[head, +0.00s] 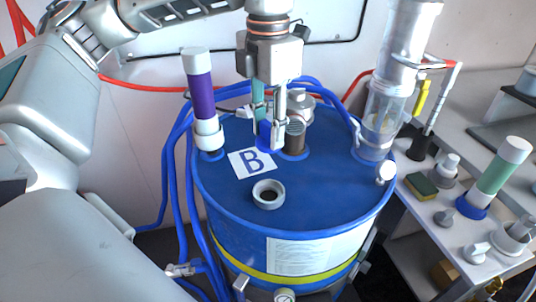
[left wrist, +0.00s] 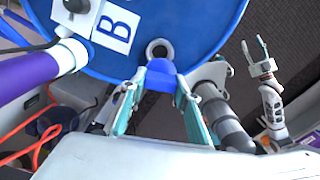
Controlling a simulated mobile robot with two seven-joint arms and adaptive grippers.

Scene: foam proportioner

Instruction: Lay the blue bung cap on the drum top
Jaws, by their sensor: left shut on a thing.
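The blue drum top (head: 325,185) carries a white label with a B and an open hole with a pale ring (head: 268,194), also seen in the left wrist view (left wrist: 160,50). My left gripper (head: 268,142) points down over the back of the drum top. It is shut on the blue bung cap (head: 264,134), which shows between the fingertips in the left wrist view (left wrist: 184,90). I cannot tell whether the cap touches the drum top. My right gripper (left wrist: 256,50) shows only in the left wrist view, with its fingers apart and empty, off to the side of the drum.
A purple tube (head: 200,95) stands at the drum's left and a clear cylinder (head: 382,110) at its right. A brown-grey fitting (head: 295,138) is close beside my left fingers. Blue hoses run behind. A side table (head: 450,205) holds a sponge and several fittings.

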